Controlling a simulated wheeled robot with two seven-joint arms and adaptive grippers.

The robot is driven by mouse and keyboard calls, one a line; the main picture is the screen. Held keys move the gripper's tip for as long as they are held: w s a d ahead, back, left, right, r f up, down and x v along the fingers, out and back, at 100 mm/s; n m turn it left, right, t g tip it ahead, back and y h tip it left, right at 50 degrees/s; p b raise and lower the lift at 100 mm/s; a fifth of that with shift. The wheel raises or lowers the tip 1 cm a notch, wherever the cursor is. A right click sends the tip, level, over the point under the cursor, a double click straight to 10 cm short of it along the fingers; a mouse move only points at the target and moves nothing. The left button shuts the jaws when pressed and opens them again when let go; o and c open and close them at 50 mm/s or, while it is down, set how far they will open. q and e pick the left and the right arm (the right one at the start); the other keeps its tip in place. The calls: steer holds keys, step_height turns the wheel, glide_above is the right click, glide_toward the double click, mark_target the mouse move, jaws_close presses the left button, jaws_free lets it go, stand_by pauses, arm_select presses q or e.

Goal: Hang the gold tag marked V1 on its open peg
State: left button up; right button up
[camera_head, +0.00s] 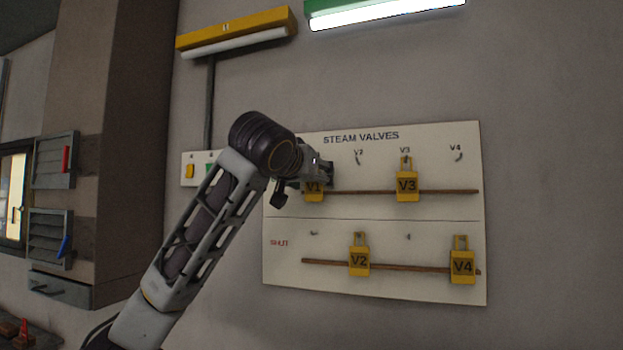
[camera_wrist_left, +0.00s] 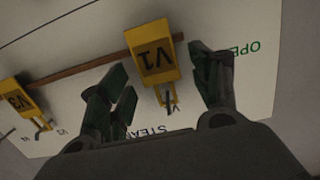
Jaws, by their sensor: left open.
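The gold V1 tag (camera_head: 314,193) is at the left of the upper row of the STEAM VALVES board (camera_head: 375,295). My left gripper (camera_head: 312,173) is in front of it and hides its top. In the left wrist view, the V1 tag (camera_wrist_left: 153,52) lies between the open fingers of my left gripper (camera_wrist_left: 160,70), apparently untouched. Its loop is around a metal peg (camera_wrist_left: 169,102) at the board, beside the word OPEN. My right gripper is not in view.
The V3 tag (camera_head: 407,183) hangs in the upper row. The V2 tag (camera_head: 359,258) and V4 tag (camera_head: 462,264) hang in the lower row, labelled SHUT. The upper V2 peg (camera_head: 359,159) and V4 peg (camera_head: 459,156) are bare. Brown rails (camera_head: 440,192) cross behind the tags.

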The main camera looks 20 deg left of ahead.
arm_select(q)
steer(key=s+r, duration=0.1)
steer(key=s, duration=1)
steer(key=shift+s+a+r, duration=0.2)
steer(key=shift+s+r, duration=0.15)
steer(key=shift+s, duration=0.05)
steer(key=shift+f, duration=0.1)
